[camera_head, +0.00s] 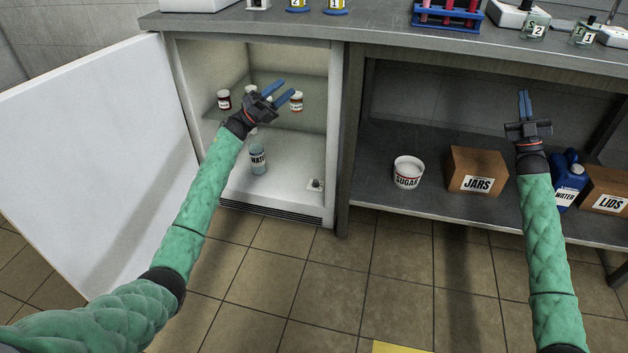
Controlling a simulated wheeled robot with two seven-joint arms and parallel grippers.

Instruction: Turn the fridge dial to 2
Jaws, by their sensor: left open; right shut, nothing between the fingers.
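The fridge (328,130) under the counter stands open, its white door (100,150) swung out to the left. A small pale square with a dark round spot, which looks like the dial (316,185), sits low at the right inside the fridge; its setting is too small to read. My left gripper (281,92) is open and empty at the fridge opening, above and left of the dial, its blue fingers pointing up and right. My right gripper (524,98) is shut and empty in front of the open shelf, right of the fridge.
A sugar tub (408,172), a JARS box (477,171), a blue water can (568,182) and a LIDS box (607,190) stand on the lower shelf.

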